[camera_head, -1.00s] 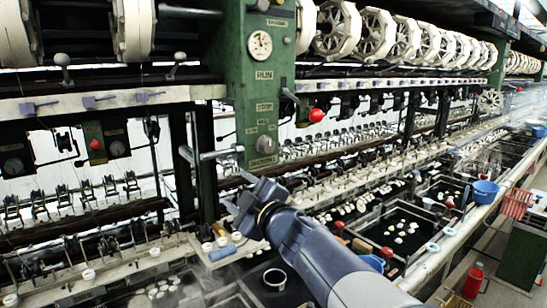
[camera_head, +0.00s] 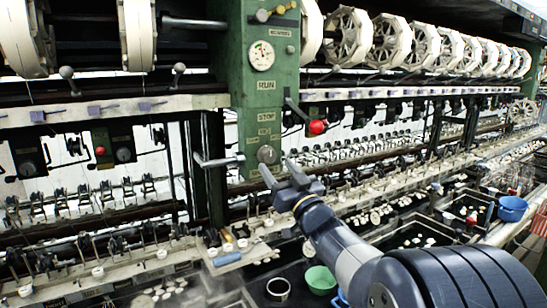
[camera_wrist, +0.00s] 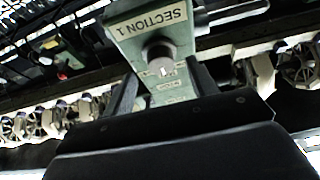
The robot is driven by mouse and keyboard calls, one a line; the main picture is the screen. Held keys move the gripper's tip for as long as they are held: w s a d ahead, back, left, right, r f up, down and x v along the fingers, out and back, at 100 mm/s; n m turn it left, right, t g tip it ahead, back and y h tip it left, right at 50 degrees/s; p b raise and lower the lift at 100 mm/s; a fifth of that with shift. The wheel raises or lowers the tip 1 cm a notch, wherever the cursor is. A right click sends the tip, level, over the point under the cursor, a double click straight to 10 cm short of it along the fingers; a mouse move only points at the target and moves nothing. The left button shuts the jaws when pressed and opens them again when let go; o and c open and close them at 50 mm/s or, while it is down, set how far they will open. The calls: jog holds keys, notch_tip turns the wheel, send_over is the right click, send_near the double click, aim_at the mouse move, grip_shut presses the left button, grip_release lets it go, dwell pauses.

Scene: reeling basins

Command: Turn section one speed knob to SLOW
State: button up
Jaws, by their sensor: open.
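The speed knob (camera_head: 267,154) is a round grey knob low on the green machine post (camera_head: 262,95). In the wrist view the knob (camera_wrist: 160,52) sits below a SECTION 1 plate (camera_wrist: 153,20), with a small pale mark on its lower face. The lettering around it is too small to read. My gripper (camera_head: 277,166) is open just below and in front of the knob. In the wrist view the dark fingers of my gripper (camera_wrist: 163,88) point toward the post on either side, with nothing between them. The fingers appear apart from the knob.
A red-tipped lever (camera_head: 317,127) sticks out right of the post. A metal handle (camera_head: 220,160) juts out left of the knob. A dial gauge (camera_head: 262,56) is higher up.

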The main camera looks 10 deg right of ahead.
aim_at(271, 159)
jog(key=shift+p+x, duration=0.35)
jog(key=shift+x, duration=1.2)
jog(key=shift+f, duration=0.1)
jog(key=c, duration=1)
